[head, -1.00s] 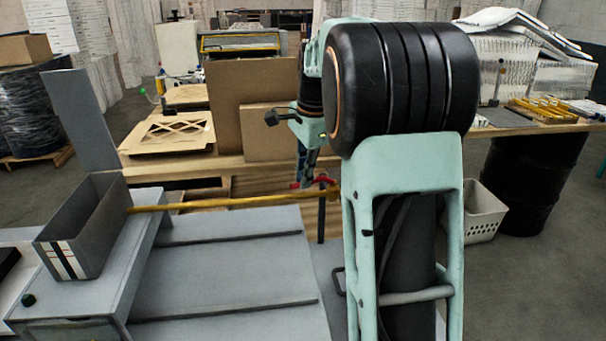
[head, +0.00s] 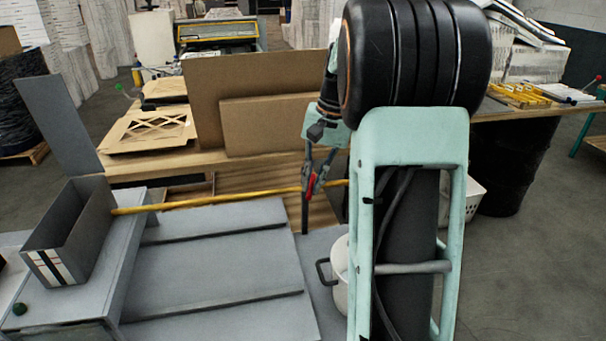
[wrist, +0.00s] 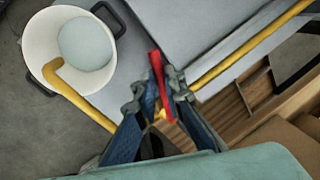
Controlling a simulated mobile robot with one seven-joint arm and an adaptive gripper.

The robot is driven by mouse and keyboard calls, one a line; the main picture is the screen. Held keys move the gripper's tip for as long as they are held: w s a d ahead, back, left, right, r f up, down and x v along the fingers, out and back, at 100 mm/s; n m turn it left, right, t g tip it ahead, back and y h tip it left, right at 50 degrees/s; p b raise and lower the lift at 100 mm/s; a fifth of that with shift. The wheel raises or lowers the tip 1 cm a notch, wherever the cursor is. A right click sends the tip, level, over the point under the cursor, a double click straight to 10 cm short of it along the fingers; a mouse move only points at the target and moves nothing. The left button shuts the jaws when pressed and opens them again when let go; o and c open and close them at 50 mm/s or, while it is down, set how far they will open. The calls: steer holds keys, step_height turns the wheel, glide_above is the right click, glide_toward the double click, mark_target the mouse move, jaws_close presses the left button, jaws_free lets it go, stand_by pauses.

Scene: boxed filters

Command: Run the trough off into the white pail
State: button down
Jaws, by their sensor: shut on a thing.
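The trough (head: 75,235) is a grey open box at the left of the head view. A yellow pipe (head: 220,200) runs from it to the right. My gripper (wrist: 158,90) is shut on the red valve lever (wrist: 155,68), which lies across the pipe in the wrist view. The lever also shows between my fingers in the head view (head: 310,186). The white pail (wrist: 40,38) stands below the pipe's bent spout (wrist: 52,67), which reaches over its rim. A pale round patch shows inside; I cannot tell whether it is liquid. My arm partly hides the pail in the head view (head: 340,280).
A grey bench (head: 210,270) with dark strips lies in front of the pipe. Brown boards (head: 250,90) stand on the wooden table (head: 165,165) behind. A white perforated basket (head: 475,200) and a black drum (head: 510,165) are at the right.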

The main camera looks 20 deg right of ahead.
steer(key=shift+s+d+n+g+p, duration=0.25)
steer(key=shift+d+n+p, duration=0.25)
steer(key=shift+d+n, duration=0.45)
steer(key=shift+s+d+n+g+p, duration=0.2)
steer(key=shift+d+n+p, duration=0.4)
steer(key=shift+n, duration=0.65)
steer(key=c, duration=2)
jaws_free()
steer(key=shift+d, duration=0.1)
steer(key=shift+r, duration=0.15)
steer(key=r, duration=0.4)
steer(key=d+r, duration=0.1)
steer(key=r, duration=0.2)
steer(key=d+r, duration=0.1)
steer(key=r, duration=0.3)
steer(key=shift+s+d+r, duration=0.1)
steer(key=shift+s+r, duration=0.2)
